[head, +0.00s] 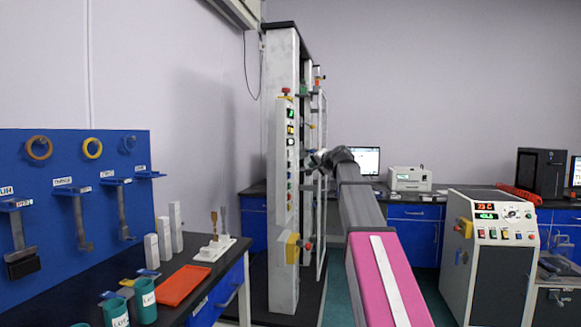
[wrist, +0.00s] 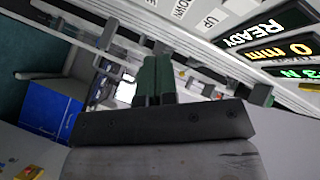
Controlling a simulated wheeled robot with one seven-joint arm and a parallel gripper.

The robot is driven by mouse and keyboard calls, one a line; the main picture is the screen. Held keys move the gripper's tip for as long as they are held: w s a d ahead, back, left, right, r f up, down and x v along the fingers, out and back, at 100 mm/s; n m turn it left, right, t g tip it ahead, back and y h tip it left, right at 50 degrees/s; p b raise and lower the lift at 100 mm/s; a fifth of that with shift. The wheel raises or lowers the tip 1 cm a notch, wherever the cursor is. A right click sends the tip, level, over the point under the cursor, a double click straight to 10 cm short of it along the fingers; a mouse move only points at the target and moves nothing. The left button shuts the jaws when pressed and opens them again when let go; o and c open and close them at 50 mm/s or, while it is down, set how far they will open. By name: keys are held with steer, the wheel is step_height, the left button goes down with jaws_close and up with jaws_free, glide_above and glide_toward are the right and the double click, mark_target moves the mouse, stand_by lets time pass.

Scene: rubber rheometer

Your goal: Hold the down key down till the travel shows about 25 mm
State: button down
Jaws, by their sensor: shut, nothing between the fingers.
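The tall grey machine (head: 283,150) stands in the middle of the head view, its narrow control panel (head: 291,150) facing my arm. In the wrist view, tilted labels read DOWN (wrist: 180,9) and UP (wrist: 211,20) at the top. I cannot clearly make out the down key itself. Beside them, the travel display (wrist: 293,50) reads 0 mm, under a READY display (wrist: 252,30). My gripper (wrist: 152,62) is shut and empty, its dark green fingertips apart from the labels. In the head view my gripper (head: 317,159) is small, close to the panel.
A green force display (wrist: 297,73) reads about 3 N. A yellow box (head: 292,248) with a red button sits low on the machine. A workbench (head: 200,285) with an orange tray (head: 183,286) stands at left. A control cabinet (head: 490,255) stands at right.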

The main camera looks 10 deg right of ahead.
steer(key=shift+w+a, duration=0.3)
steer(key=shift+a, duration=0.55)
steer(key=shift+w+a, duration=0.25)
steer(key=shift+a, duration=0.65)
steer(key=shift+w+a, duration=0.3)
steer(key=shift+a, duration=0.55)
steer(key=shift+w+a, duration=0.15)
steer(key=shift+a, duration=0.25)
steer(key=shift+w+a, duration=0.1)
steer(key=shift+a, duration=0.3)
stand_by(2.1)
stand_by(0.8)
steer(key=shift+s+d, duration=0.25)
steer(key=shift+d, duration=0.55)
steer(key=shift+d, duration=0.1)
steer(key=shift+s+d, duration=0.25)
steer(key=shift+d, duration=0.5)
steer(key=shift+s+d, duration=0.3)
steer(key=shift+d, duration=0.5)
steer(key=shift+s+d, duration=0.25)
steer(key=shift+d, duration=0.5)
